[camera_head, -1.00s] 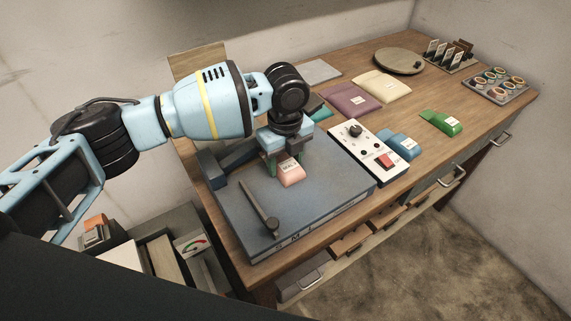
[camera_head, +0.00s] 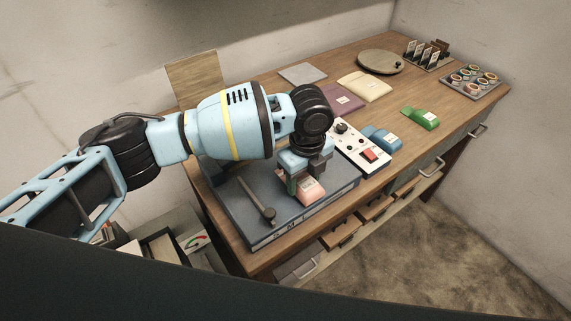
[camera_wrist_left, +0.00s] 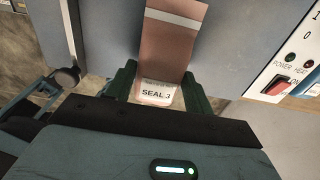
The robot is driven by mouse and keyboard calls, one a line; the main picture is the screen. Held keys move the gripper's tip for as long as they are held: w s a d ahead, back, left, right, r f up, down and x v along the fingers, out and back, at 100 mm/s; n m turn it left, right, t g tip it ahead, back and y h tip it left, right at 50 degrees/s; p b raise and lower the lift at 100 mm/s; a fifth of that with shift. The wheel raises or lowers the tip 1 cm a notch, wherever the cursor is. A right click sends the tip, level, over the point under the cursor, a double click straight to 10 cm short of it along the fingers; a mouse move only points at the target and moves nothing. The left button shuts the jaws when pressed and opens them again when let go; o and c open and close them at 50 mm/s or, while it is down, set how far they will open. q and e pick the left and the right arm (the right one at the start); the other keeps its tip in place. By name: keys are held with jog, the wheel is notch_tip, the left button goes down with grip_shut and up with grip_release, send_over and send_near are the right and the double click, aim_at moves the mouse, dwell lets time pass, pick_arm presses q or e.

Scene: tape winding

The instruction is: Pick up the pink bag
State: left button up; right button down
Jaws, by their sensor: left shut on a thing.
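The pink bag (camera_head: 310,191) is between the fingers of my left gripper (camera_head: 303,184), over the front part of the grey sealer plate (camera_head: 232,197). In the left wrist view the bag (camera_wrist_left: 172,48) runs up from between the two green fingers (camera_wrist_left: 158,88), with a pale stripe near its far end and a white "SEAL 3" label at the near end. My left gripper is shut on it. I cannot tell for sure how far the bag is above the plate. My right gripper is not in view.
A black-handled lever (camera_head: 257,202) lies on the plate's left. A white control box (camera_head: 362,148) with a red switch stands to the right. Blue (camera_head: 383,138), green (camera_head: 420,117), cream (camera_head: 365,86) and purple (camera_head: 341,100) bags lie behind. A round board (camera_head: 381,61) is farther back.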

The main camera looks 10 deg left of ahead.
pick_arm(q)
jog(key=s+d, duration=1.5)
jog(key=shift+s+d+f, duration=0.15)
jog(key=shift+s+d, duration=0.05)
jog(key=shift+d, duration=0.05)
